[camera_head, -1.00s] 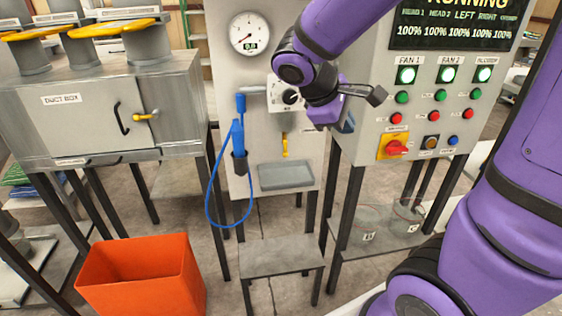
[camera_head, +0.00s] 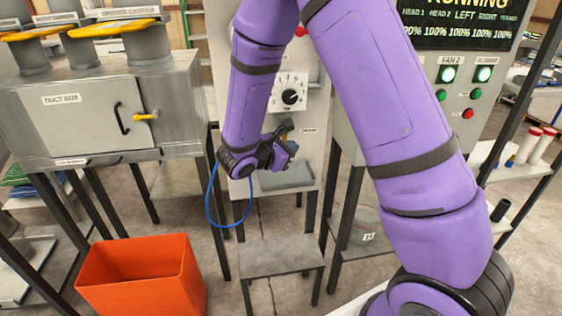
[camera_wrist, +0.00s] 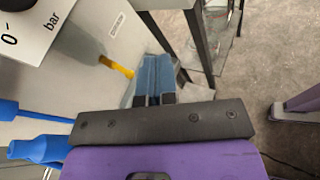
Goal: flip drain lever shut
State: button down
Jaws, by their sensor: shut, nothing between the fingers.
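The drain lever (camera_wrist: 117,66) is a small yellow handle on the pale panel in the wrist view. It slants down and to the right, just left of my fingertips. My gripper (camera_wrist: 155,80) is shut and empty, its blue finger pads together beside the lever. I cannot tell whether they touch it. In the head view my gripper (camera_head: 288,142) is in front of the panel, below the dial plate (camera_head: 290,92) and above the grey tray (camera_head: 288,178). My wrist and gripper mostly hide the lever there.
A blue hose (camera_head: 212,205) loops below my wrist, and blue parts (camera_wrist: 35,148) show at the wrist view's left. The control cabinet (camera_head: 440,120) stands right of the panel. An orange bin (camera_head: 140,280) is on the floor at left. A grey stand (camera_head: 280,258) is below.

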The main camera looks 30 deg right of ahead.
jog(key=w+a+f+n+t+y, duration=0.1)
jog(key=w+a+f+n+t, duration=0.1)
jog(key=f, duration=0.4)
jog(key=w+a+f+n+t, duration=0.2)
jog(key=a+f+n+t, duration=0.2)
jog(key=f+n, duration=0.1)
jog(key=shift+w+a+f+n+y, duration=0.25)
jog(key=shift+a+f+n+y, duration=0.15)
jog(key=shift+f, duration=0.45)
jog(key=x, duration=0.4)
jog(key=r+x, duration=0.1)
jog(key=x, duration=0.8)
jog(key=shift+w+d+r, duration=0.15)
jog(key=shift+w+d, duration=0.2)
